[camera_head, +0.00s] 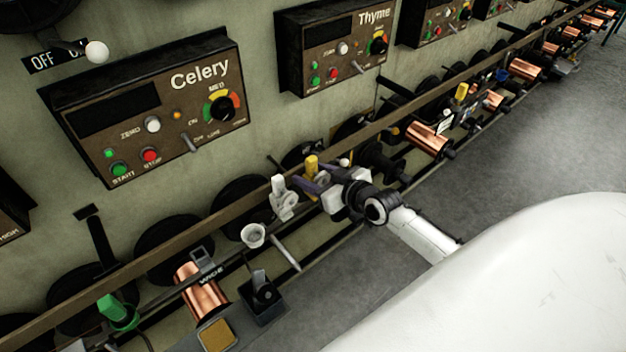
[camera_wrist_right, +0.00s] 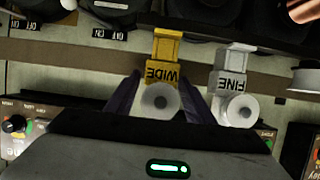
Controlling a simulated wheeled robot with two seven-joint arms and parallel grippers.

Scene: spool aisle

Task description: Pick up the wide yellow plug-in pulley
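The wide yellow plug-in pulley (camera_head: 311,163) stands on the long rail in the head view, just beyond my right gripper (camera_head: 322,183). In the right wrist view the yellow pulley (camera_wrist_right: 164,50) bears the word WIDE and has a pale round wheel at its near end. The purple fingers of my right gripper (camera_wrist_right: 160,88) are spread, one on each side of the wheel. The gripper looks open, and I cannot tell whether a finger touches the pulley. My left gripper is not in view.
A white pulley marked FINE (camera_wrist_right: 232,75) stands close beside the right finger; it also shows in the head view (camera_head: 284,197). A white funnel-like cup (camera_head: 253,235), copper spools (camera_head: 199,290) and a dark box (camera_head: 262,302) line the rail (camera_head: 150,255). Grey floor (camera_head: 510,180) is open.

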